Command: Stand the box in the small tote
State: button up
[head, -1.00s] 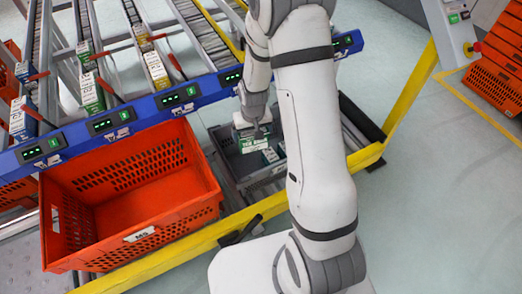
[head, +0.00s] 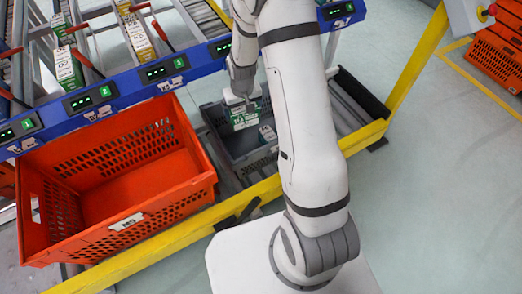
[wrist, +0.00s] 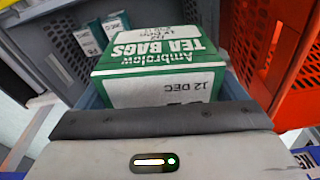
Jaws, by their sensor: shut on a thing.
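A green and white tea box (head: 245,118) hangs from my gripper (head: 241,99), over or just inside the small grey tote (head: 213,117). My gripper is shut on it; the fingertips are hard to make out. In the wrist view, the tea box (wrist: 160,72) lies beyond the gripper's plate (wrist: 160,122), its "TEA BAGS" lettering upside down. The grey tote wall (wrist: 52,52) shows behind it. I cannot tell whether the tea box touches the tote floor.
Another small white and teal box (head: 267,134) is in the grey tote, to the right of the held one. A large empty orange tote (head: 125,222) stands to the left. A blue rail (head: 140,88) with lit displays and a yellow bar (head: 375,133) border the space.

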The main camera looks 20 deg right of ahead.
jog(key=n+b, duration=0.2)
jog(key=b, duration=1.6)
send_near(242, 149)
notch_tip(242, 149, down, 2)
jog(key=b, duration=0.3)
jog(key=shift+w+f+b, duration=0.1)
jog(key=shift+f+b, duration=0.1)
jog(key=shift+b, duration=0.2)
jog(key=shift+f, duration=0.1)
jog(key=shift+f, duration=0.3)
jog(key=o, duration=0.8)
jog(key=shift+r, duration=0.1)
